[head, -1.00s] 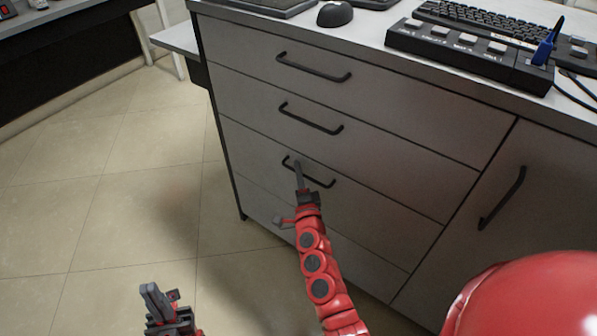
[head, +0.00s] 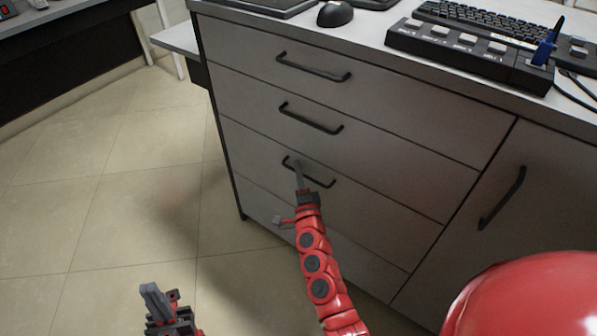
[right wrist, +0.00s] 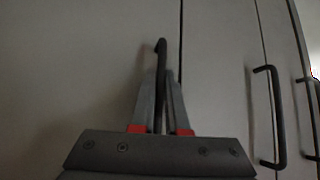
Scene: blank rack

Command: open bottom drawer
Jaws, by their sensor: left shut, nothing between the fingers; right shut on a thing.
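A grey cabinet has stacked drawers with black bar handles: the top handle (head: 313,68), the second (head: 310,119) and the third (head: 320,181). The third is the lowest handle I can see clearly. My right gripper (head: 299,168) is at the left part of this third handle. In the right wrist view its fingers (right wrist: 161,100) are shut on a dark bar handle (right wrist: 161,48). The lower drawer front (head: 262,208) is partly hidden behind my red right arm. The drawers look closed. My left gripper (head: 158,300) is shut and empty, low over the floor, apart from the cabinet.
A cabinet door with its own handle (head: 502,198) is to the right of the drawers. A mouse (head: 335,14), a keyboard (head: 490,22) and a button box (head: 465,48) stand on the worktop. Open tiled floor (head: 110,200) lies to the left.

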